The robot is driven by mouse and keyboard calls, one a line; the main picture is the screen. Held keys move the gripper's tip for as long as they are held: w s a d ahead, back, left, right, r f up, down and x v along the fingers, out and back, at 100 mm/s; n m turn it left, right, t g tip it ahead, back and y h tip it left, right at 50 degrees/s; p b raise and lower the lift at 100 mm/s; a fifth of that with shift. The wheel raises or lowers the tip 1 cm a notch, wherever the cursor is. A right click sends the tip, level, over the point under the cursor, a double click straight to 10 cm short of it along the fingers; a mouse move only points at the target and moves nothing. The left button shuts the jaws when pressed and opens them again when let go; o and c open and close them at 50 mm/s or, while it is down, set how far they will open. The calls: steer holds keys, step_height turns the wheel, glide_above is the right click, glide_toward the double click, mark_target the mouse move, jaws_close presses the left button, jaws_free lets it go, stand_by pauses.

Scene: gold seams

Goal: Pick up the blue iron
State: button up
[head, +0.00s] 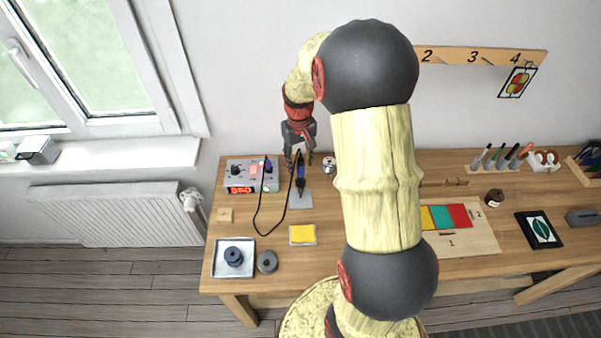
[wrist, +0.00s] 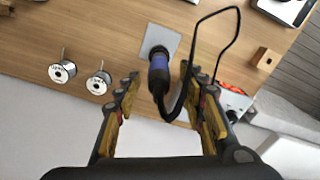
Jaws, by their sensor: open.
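The blue iron (head: 301,172) stands in a holder on a grey square plate (head: 300,199) at the left part of the bench, with a black cable running from it. In the wrist view the blue iron (wrist: 159,76) points towards me, between my gripper's fingers and apart from both. The plate also shows there (wrist: 173,38). My gripper (head: 299,154) is open and empty, pointing down over the iron's upper end. In the wrist view my gripper (wrist: 160,75) has one finger on each side of the iron.
A station box with a red display (head: 247,178) stands left of the iron. Two wire spools (wrist: 62,71) (wrist: 98,82) stand on the other side. The black cable (head: 259,212) loops across the bench. A yellow sponge (head: 303,235) lies in front. The wall is close behind.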

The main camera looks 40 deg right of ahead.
mark_target(300, 173)
steer(key=f, duration=0.5)
steer(key=shift+s+f+b, duration=0.15)
steer(key=shift+s+b, duration=0.15)
steer(key=shift+b, duration=0.1)
steer(key=c, duration=0.3)
jaws_close()
